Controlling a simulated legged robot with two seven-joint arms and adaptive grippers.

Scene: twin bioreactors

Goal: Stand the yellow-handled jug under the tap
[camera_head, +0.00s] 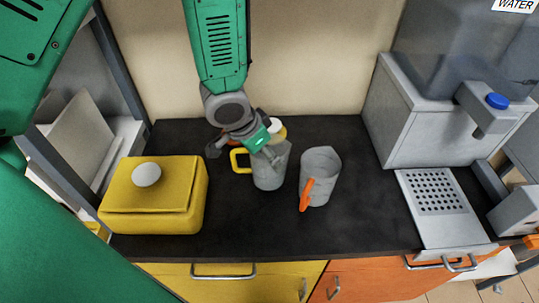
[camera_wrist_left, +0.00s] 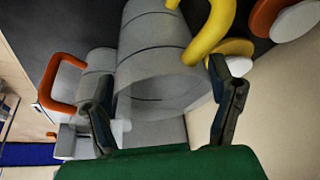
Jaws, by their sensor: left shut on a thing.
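The yellow-handled jug (camera_head: 268,179) is grey and stands upright on the dark counter, its yellow handle (camera_head: 240,160) on the left. My left gripper (camera_head: 265,151) is at its rim from above, shut on it. In the left wrist view the jug (camera_wrist_left: 152,75) lies between the two fingers (camera_wrist_left: 165,85), with part of its handle (camera_wrist_left: 208,30) showing. I cannot tell in the head view whether its base touches the counter. The tap (camera_head: 482,119) with a blue knob (camera_head: 497,101) is on the grey dispenser at the right, above a perforated drip tray (camera_head: 407,187). My right gripper is out of view.
A grey jug with an orange handle (camera_head: 322,172) stands just right of the yellow-handled one, between it and the drip tray. A yellow box (camera_head: 150,212) with a white knob is at the left. A white-topped yellow item (camera_head: 277,126) is behind. The counter before the tray is clear.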

